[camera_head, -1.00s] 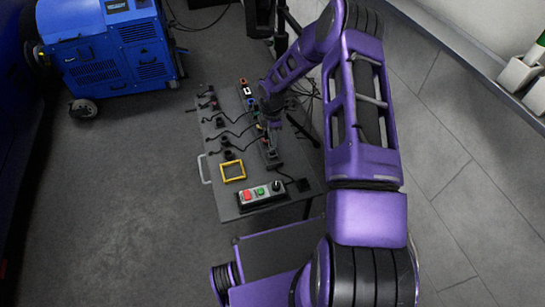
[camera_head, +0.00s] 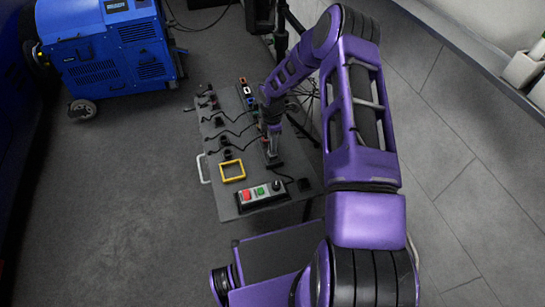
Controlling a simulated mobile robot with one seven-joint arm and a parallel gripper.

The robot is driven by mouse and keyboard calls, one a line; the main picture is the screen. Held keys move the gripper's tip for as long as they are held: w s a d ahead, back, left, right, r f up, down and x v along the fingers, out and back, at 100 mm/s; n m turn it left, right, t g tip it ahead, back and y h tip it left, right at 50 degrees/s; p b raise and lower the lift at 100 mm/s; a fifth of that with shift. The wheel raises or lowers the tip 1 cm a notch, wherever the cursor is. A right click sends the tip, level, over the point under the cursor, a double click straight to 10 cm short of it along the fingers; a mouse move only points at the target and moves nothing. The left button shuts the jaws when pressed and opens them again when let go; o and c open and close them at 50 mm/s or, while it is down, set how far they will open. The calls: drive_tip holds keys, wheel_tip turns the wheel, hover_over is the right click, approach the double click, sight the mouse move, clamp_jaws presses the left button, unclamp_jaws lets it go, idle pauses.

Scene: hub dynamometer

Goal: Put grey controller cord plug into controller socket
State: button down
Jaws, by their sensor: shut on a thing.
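My gripper (camera_head: 272,154) points down over the right side of the dark board, above its near half. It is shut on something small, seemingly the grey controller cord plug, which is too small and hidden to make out. The controller (camera_head: 261,193), a grey box with a red button, a green button and a black knob, lies at the board's near edge, below my gripper in the picture. A black cord runs near the controller towards a small black block (camera_head: 304,184). I cannot tell which fitting is the controller socket; my gripper and wrist cover part of the right column.
The board (camera_head: 231,204) also carries a yellow frame (camera_head: 232,171), several black plugs with cords (camera_head: 224,140) on the left, and coloured sockets (camera_head: 246,91) at the far end. A blue machine (camera_head: 105,55) stands at the back left. The left floor is clear.

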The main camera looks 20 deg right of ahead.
drive_tip(key=c, duration=0.7)
unclamp_jaws()
drive_tip(key=shift+f, duration=0.1)
drive_tip(key=shift+o, duration=0.2)
wheel_tip(320, 180, up, 12)
drive_tip(key=p, duration=0.2)
